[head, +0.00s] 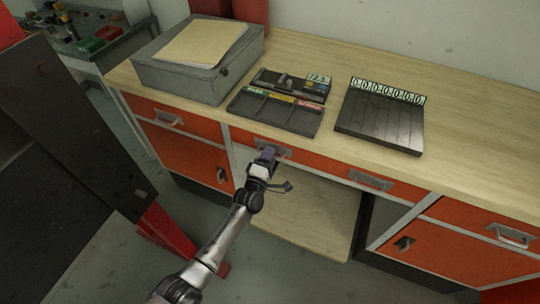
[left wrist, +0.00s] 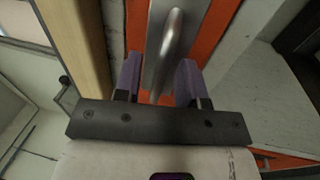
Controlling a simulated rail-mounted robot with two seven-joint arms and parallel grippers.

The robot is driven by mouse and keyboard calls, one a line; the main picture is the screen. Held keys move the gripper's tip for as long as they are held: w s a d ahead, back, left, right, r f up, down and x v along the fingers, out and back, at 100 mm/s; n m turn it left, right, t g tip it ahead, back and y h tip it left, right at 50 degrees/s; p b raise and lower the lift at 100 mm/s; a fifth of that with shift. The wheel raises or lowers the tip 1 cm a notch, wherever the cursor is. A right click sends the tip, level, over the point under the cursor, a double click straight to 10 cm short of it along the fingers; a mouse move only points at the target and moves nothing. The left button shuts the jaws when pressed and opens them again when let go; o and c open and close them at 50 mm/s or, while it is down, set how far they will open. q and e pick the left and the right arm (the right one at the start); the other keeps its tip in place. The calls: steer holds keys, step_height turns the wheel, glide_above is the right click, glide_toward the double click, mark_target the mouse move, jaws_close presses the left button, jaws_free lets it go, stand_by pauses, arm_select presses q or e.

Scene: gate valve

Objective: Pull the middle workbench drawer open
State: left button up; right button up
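The middle workbench drawer (head: 325,165) has an orange front with two metal handles, and it looks shut. My left gripper (head: 266,156) is at its left handle (head: 283,151). In the left wrist view the gripper's two purple fingertips (left wrist: 159,82) stand apart on either side of the grey handle (left wrist: 165,45). The fingers look open, with a narrow gap beside the handle; contact is hard to judge. The right handle (head: 370,181) of this drawer is free. My right gripper is in neither view.
The wooden bench top (head: 460,120) carries a grey box (head: 190,75), a dark compartment tray (head: 272,116) and a dark slatted board (head: 380,118). Below the drawer is an open bay with a wooden shelf (head: 310,215). Orange cabinet doors (head: 460,262) flank it.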

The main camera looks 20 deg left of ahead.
arm_select(q)
steer(key=shift+w+r, duration=0.1)
steer(key=shift+w, duration=0.3)
steer(key=shift+c, duration=0.4)
jaws_close()
